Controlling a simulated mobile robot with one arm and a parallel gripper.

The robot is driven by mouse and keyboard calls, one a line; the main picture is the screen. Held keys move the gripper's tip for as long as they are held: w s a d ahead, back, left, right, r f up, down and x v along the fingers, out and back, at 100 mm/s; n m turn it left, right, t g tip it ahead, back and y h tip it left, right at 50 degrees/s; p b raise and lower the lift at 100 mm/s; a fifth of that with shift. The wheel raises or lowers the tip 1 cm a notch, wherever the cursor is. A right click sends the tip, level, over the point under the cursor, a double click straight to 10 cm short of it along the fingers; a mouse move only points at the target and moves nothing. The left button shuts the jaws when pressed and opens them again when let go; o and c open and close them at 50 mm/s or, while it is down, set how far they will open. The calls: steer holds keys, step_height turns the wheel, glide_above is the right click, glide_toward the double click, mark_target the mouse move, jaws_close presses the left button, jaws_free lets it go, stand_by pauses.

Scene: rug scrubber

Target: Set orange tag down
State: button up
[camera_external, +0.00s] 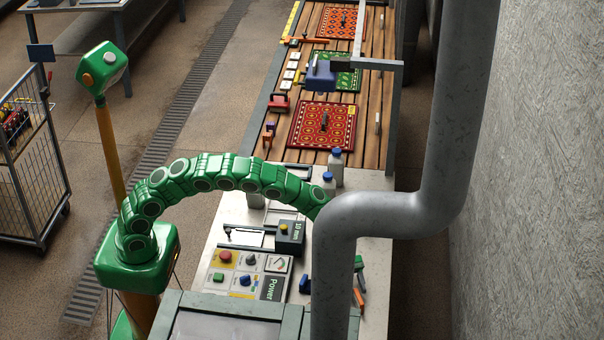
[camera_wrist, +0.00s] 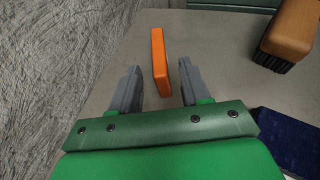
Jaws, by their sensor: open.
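The orange tag (camera_wrist: 158,58) is a thin bright block. In the wrist view it stands on edge on the grey bench top (camera_wrist: 215,60), between the two grey fingers of my gripper (camera_wrist: 160,76). The fingers are open, with a gap on each side of the tag. In the external view, a small orange piece (camera_external: 359,298) that looks like the tag shows on the bench beside the big grey pipe. My gripper (camera_external: 361,280) is partly hidden there behind that pipe.
A wooden brush (camera_wrist: 292,28) with dark bristles and a dark blue object (camera_wrist: 287,138) lie to the right in the wrist view. A rough wall (camera_wrist: 50,60) is at left. The grey pipe (camera_external: 335,250) blocks part of the external view. Bottles (camera_external: 335,160) stand farther back.

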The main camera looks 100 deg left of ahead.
steer(key=v, duration=0.7)
steer(key=w+a+r+n+t+y, duration=0.35)
steer(key=a+r+n, duration=0.25)
steer(key=r, duration=0.2)
steer(key=w+a+r+n+t+y, duration=0.3)
steer(key=a+r+n+t+y, duration=0.15)
steer(key=r+n, duration=0.25)
steer(key=s+a+r+n+g+y, duration=0.1)
steer(key=s+a+r+n+y, duration=0.95)
steer(key=s+n, duration=0.45)
steer(key=s+f+n+g, duration=0.2)
steer(key=s+n+g, duration=0.4)
steer(key=s+n, duration=1.05)
steer(key=s+d+f+n+g+h, duration=0.1)
steer(key=s+d, duration=0.4)
steer(key=s, duration=0.7)
steer(key=s+d+f+n+g+h, duration=0.2)
steer(key=s+d, duration=0.4)
steer(key=s, duration=0.7)
steer(key=s+d+f+n+g+h, duration=0.2)
steer(key=s+d+f+g, duration=0.3)
steer(key=s, duration=0.7)
steer(key=shift+s+d+h, duration=0.4)
steer(key=shift+d+h, duration=0.15)
steer(key=shift+d, duration=0.2)
